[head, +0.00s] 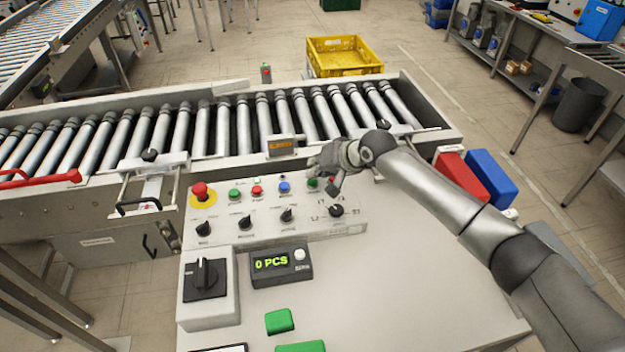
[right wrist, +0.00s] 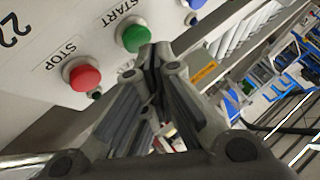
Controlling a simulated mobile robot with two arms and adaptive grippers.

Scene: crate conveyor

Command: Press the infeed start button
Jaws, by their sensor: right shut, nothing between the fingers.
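The grey control panel (head: 270,222) carries a row of buttons. A green button (head: 312,183) lies by my right gripper (head: 325,165), to the right of a blue button (head: 284,187). In the right wrist view a green button (right wrist: 132,38) is labelled START, and a red button (right wrist: 82,76) is labelled STOP. My right gripper (right wrist: 152,55) is shut and empty, its fingertips just beside the green START button in that view. I cannot tell whether they touch it. No infeed label is readable. My left gripper is not in view.
A red emergency stop (head: 201,192) on a yellow base, another green button (head: 234,194) and a red one (head: 256,191) sit further left. Rotary knobs (head: 245,222) line the panel. A roller conveyor (head: 200,130) runs behind. A counter (head: 281,264) reads 0 PCS.

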